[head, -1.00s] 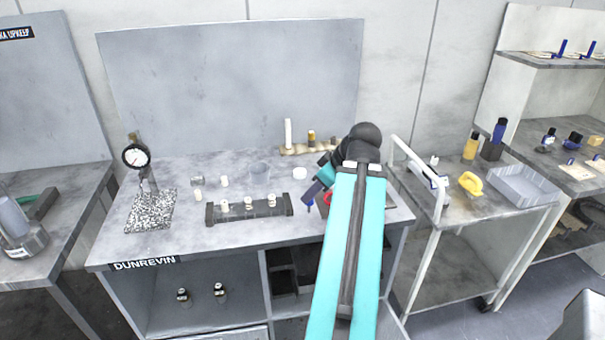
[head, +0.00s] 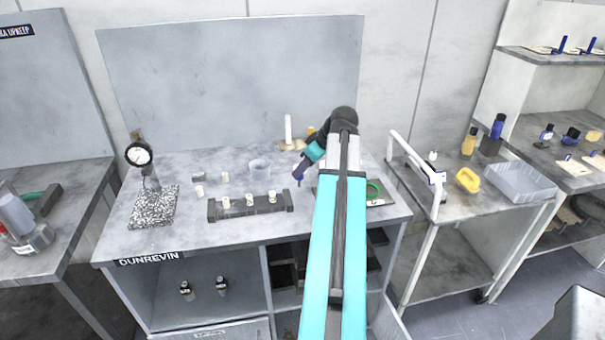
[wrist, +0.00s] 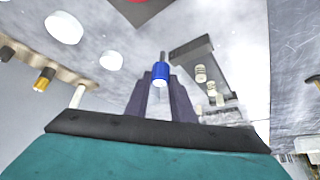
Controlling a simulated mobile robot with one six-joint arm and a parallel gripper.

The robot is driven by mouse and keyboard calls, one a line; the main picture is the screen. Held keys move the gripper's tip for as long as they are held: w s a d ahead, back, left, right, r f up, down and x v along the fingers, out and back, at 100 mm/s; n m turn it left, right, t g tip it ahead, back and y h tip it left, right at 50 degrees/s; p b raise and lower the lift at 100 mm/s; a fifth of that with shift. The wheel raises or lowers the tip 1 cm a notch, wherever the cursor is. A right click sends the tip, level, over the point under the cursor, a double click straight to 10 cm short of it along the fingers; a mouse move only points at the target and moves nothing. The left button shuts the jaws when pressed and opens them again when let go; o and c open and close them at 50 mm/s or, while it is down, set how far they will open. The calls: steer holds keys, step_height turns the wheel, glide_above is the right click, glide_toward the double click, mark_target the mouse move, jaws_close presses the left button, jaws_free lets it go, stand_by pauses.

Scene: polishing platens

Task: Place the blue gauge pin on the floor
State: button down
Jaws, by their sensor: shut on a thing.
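The blue gauge pin (wrist: 160,73) is between the two dark fingers of my gripper (wrist: 162,95) in the wrist view. My gripper (head: 299,174) is shut on it. In the head view the gripper is above the grey workbench, just right of the dark block with pale pegs, and only a little blue of the pin shows below the fingers. The floor (head: 515,262) shows as a blue-grey area at the lower right, beyond the white cart.
The dark block (head: 234,212) with pale pegs lies on the bench (head: 170,238). The white cart (head: 428,205) holds a yellow item and a grey bin (head: 520,185). Shelves stand far right.

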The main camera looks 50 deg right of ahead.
mark_target(302, 179)
steer(key=shift+w+d, duration=0.2)
steer(key=shift+w, duration=0.15)
steer(key=shift+f+p, duration=0.75)
steer(key=shift+f, duration=1.05)
steer(key=shift+f, duration=0.15)
steer(key=c, duration=1.5)
jaws_free()
steer(key=shift+r, duration=0.25)
steer(key=shift+b+v, duration=1.3)
steer(key=shift+v, duration=4.7)
